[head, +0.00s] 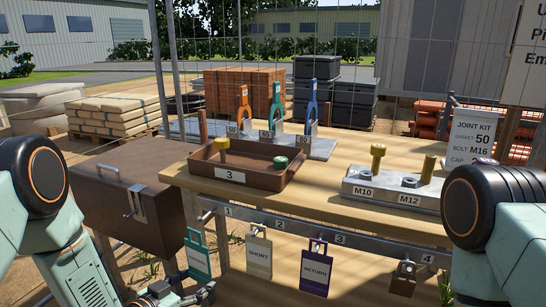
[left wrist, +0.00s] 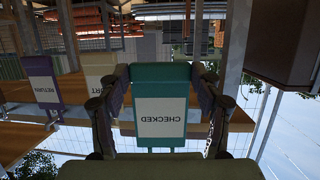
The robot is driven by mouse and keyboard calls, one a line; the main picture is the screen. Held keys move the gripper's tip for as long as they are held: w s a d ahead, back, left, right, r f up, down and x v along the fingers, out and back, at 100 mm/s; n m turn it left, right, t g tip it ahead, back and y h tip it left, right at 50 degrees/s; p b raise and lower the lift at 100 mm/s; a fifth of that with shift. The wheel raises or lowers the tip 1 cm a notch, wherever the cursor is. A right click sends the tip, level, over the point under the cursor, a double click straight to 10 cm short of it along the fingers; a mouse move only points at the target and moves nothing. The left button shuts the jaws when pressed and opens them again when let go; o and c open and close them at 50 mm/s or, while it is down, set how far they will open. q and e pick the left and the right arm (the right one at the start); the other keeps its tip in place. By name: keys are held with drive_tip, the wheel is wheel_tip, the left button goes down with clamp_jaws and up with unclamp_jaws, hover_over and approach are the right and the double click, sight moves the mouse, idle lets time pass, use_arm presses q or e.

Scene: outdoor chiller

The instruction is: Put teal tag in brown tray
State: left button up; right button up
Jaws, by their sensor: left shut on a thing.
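The teal tag (head: 198,258) has a white label and is upright below the left end of the metal rail, by hook 1. In the left wrist view the teal tag (left wrist: 162,82) fills the middle, upside down, and its label reads CHECKED. My left gripper (left wrist: 160,98) is shut on it, one finger at each side edge. In the head view my left gripper (head: 190,294) is at the tag's lower end, partly cut off. I cannot tell whether the tag still touches the hook. The brown tray (head: 262,192), marked 3, sits on the wooden table. My right gripper is out of view.
The tray holds a yellow bolt (head: 223,146) and a green cap (head: 281,163). A SHORT tag (head: 259,257), a purple RETURN tag (head: 315,270) and a brown tag (head: 403,279) hang along the rail (head: 320,236). A brown case (head: 130,195) stands left of the table.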

use_arm(q)
drive_tip(key=s+d+r+h, duration=0.1)
drive_tip(key=s+d+r, duration=0.1)
drive_tip(key=s+r, duration=0.8)
drive_tip(key=s, duration=0.4)
drive_tip(key=shift+d+r+m, duration=0.2)
drive_tip(key=shift+d+m, duration=0.2)
drive_tip(key=shift+d, duration=0.1)
